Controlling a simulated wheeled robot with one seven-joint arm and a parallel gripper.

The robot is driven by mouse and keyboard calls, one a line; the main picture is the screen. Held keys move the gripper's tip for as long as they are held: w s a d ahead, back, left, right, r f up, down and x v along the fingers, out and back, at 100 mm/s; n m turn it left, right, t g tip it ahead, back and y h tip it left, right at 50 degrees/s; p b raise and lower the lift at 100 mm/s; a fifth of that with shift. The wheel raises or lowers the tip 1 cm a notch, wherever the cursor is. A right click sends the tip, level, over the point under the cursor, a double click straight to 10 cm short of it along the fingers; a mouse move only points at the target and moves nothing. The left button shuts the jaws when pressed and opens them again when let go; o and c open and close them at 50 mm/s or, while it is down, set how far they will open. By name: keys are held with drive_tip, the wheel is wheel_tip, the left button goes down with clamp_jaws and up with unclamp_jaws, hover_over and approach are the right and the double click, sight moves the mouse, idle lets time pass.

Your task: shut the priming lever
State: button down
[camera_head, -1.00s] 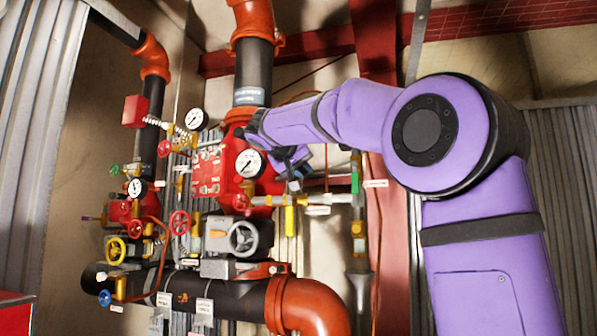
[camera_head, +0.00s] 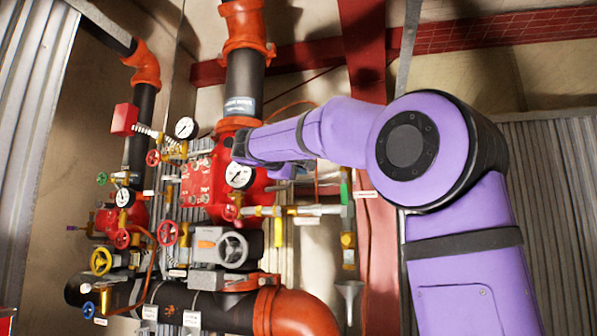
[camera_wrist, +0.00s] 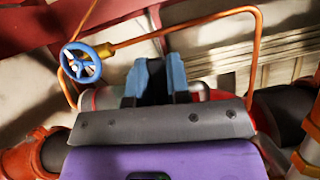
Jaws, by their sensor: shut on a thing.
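My gripper (camera_wrist: 156,80) shows in the wrist view as two blue-tipped fingers close together at a red valve body. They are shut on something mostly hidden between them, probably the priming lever. A small grey bent piece (camera_wrist: 203,91) sticks out just right of the fingers. In the head view my gripper (camera_head: 283,171) is largely hidden by my wrist, in front of the right side of the red valve body (camera_head: 205,185). A yellow lever (camera_head: 278,232) hangs below it, and a green one (camera_head: 345,192) stands to its right. I cannot read the labels.
A white gauge (camera_head: 239,175) sits close left of my gripper. Several handwheels and gauges crowd the left, among them a grey handwheel (camera_head: 232,249). In the wrist view a blue handwheel (camera_wrist: 80,62) and a copper pipe (camera_wrist: 200,20) lie beyond the fingers.

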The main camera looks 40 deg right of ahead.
drive_tip(key=shift+r+n+h, duration=0.25)
drive_tip(key=shift+n+h, duration=0.05)
drive_tip(key=shift+n, duration=0.3)
drive_tip(key=c, duration=1.1)
unclamp_jaws()
drive_tip(key=v, duration=1.1)
drive_tip(key=shift+d, duration=0.1)
